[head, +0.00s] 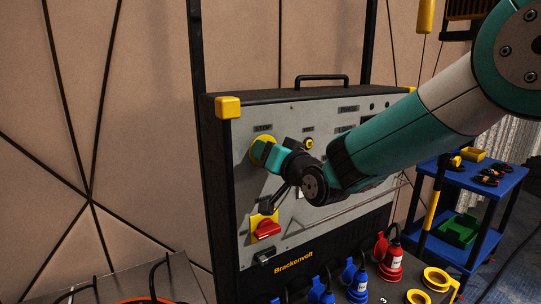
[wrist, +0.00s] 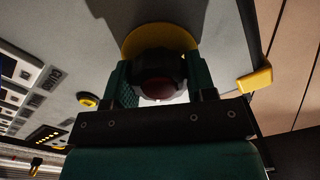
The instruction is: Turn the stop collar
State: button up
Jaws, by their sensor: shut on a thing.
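The stop collar (wrist: 162,60) is a dark ribbed ring around a dark red button (wrist: 159,88), in front of a round yellow plate (wrist: 150,36). My gripper (wrist: 158,75) has one finger on each side of the collar and is shut on it. In the head view my gripper (head: 266,153) reaches the upper left of the panel, below the STOP label (head: 263,128). There the yellow plate (head: 256,142) shows behind my fingers, and the collar is mostly hidden.
A red rotary switch (head: 267,229) on a yellow plate sits lower on the panel. A small yellow button (head: 309,143) is to the right. Red (head: 388,262) and blue plugs (head: 356,280) stand in front. A blue cart (head: 470,190) is at right.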

jog(key=o, duration=0.9)
jog(key=shift+o, duration=0.2)
jog(key=b+v, duration=0.5)
jog(key=v, duration=1.2)
jog(key=shift+d, duration=0.2)
jog(key=shift+s, duration=0.15)
jog(key=s+d+f+n+g+h, duration=0.2)
jog(key=s+g, duration=0.5)
jog(key=s, duration=0.4)
jog(key=s+d+f+n+g+h+p, duration=0.1)
jog(key=s+d+f+n+g+h, duration=0.2)
jog(key=s, duration=0.8)
notch_tip(320, 180, down, 4)
jog(key=d+g, duration=0.2)
jog(key=g, duration=0.3)
jog(key=shift+d+f+n+h, duration=0.2)
jog(key=shift+d+n+h, duration=0.1)
jog(key=shift+d+h, duration=0.1)
